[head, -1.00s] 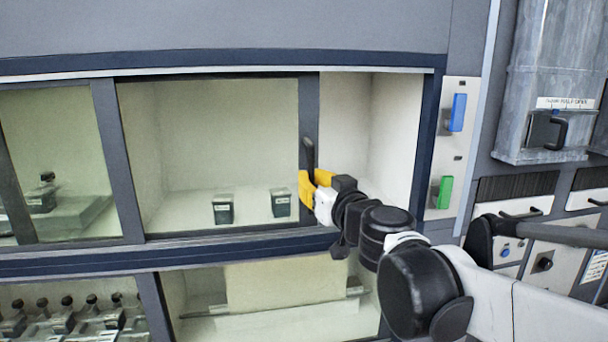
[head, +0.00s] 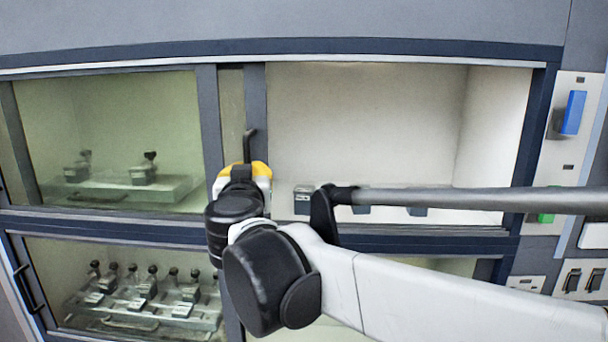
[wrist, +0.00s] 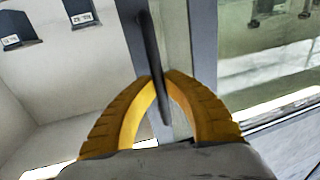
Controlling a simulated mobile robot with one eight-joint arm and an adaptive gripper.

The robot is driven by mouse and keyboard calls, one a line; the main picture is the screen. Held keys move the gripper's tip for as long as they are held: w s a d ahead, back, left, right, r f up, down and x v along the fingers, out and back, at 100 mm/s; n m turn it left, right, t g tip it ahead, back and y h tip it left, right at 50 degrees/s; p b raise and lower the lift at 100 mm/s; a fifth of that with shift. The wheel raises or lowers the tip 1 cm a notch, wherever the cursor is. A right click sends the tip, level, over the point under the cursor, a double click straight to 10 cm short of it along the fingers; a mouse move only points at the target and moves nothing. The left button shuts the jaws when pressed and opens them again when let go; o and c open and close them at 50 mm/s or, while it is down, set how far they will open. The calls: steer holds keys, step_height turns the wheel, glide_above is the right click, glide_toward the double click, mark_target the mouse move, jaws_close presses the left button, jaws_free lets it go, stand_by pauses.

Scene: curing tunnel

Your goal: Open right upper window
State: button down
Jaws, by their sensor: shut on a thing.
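The right upper window is a sliding glass pane with a dark grey frame (head: 254,92) and a dark bar handle (head: 249,147). The pane stands mostly behind or over the left upper window (head: 120,125), and the right part of the upper compartment (head: 365,120) is uncovered. My gripper (head: 243,175) is at the handle's lower part, its yellow fingers closed around it. In the wrist view the yellow fingers (wrist: 160,80) meet on the dark handle (wrist: 150,50). The handle's lower end is hidden by my gripper in the head view.
Several small dark blocks stand on the upper compartment floor, one of them a labelled block (head: 303,198). A lower window (head: 130,290) shows several bottles on a tray. A blue switch (head: 573,112) and a green switch (head: 546,217) are on the right post.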

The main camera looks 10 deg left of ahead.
steer(key=shift+a, duration=0.85)
steer(key=c, duration=1.4)
jaws_free()
steer(key=shift+s, duration=0.1)
steer(key=shift+c, duration=0.2)
steer(key=v, duration=1.2)
